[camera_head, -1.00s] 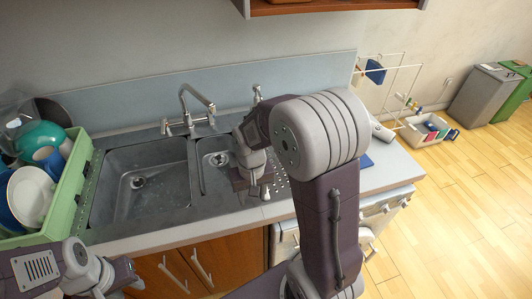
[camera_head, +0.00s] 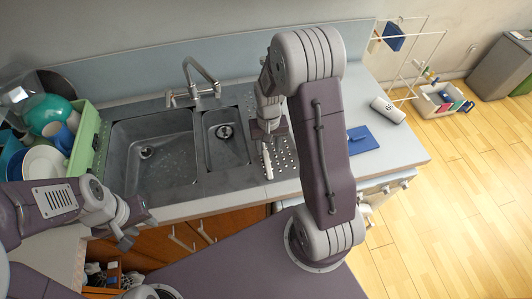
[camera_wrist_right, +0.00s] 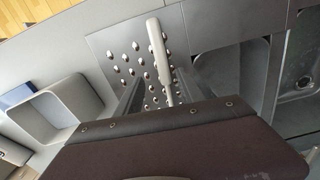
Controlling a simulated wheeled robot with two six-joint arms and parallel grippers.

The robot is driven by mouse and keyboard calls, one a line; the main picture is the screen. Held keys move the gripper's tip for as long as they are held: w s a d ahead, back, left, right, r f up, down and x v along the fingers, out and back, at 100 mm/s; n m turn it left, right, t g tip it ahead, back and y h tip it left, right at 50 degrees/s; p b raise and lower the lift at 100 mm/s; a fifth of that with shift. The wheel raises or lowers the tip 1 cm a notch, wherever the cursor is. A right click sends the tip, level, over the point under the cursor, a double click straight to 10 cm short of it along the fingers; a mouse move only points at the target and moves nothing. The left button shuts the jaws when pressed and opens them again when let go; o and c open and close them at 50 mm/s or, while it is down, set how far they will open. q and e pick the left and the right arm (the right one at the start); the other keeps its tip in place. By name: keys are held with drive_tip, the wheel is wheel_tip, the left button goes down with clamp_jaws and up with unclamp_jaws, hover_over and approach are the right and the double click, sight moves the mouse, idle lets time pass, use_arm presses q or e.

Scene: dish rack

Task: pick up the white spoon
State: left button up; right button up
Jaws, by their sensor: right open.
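The white spoon (camera_head: 267,162) lies on the studded drainboard right of the small sink basin. In the right wrist view its long pale handle (camera_wrist_right: 158,50) points away from me, and its near end is hidden by the gripper. My right gripper (camera_head: 268,133) is over the drainboard at the spoon's far end. Its two fingers (camera_wrist_right: 156,88) stand apart, one on each side of the spoon, in the wrist view. My left gripper (camera_head: 128,228) is in front of the counter at left, away from the spoon; its jaw gap is unclear.
The faucet (camera_head: 200,80) rises behind the sink basins. A green dish rack (camera_head: 84,140) with dishes stands at left. A blue flat item (camera_head: 362,140) and a white cylinder (camera_head: 388,110) lie on the right counter. A grey open box (camera_wrist_right: 62,108) shows in the wrist view.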

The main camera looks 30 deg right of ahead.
sight(267, 159)
drive_tip(key=shift+s+a+f+p, duration=0.25)
drive_tip(key=shift+s+a+f, duration=0.05)
drive_tip(key=shift+f, duration=0.3)
drive_tip(key=shift+s+a+f+p, duration=0.2)
drive_tip(key=shift+s+a+f, duration=0.1)
drive_tip(key=shift+f, duration=0.25)
wheel_tip(267, 159, down, 2)
drive_tip(key=shift+w+f, duration=0.1)
drive_tip(key=shift+w+d+f, duration=0.2)
drive_tip(key=shift+w, duration=0.05)
drive_tip(key=shift+s+a+r, duration=0.1)
drive_tip(key=shift+s, duration=0.1)
clamp_jaws()
use_arm(q)
drive_tip(key=shift+s+a+r, duration=0.2)
drive_tip(key=shift+s+r, duration=0.15)
drive_tip(key=shift+r, duration=0.15)
use_arm(e)
drive_tip(key=shift+w, duration=0.1)
use_arm(q)
drive_tip(key=shift+w, duration=0.1)
use_arm(e)
drive_tip(key=shift+r, duration=0.1)
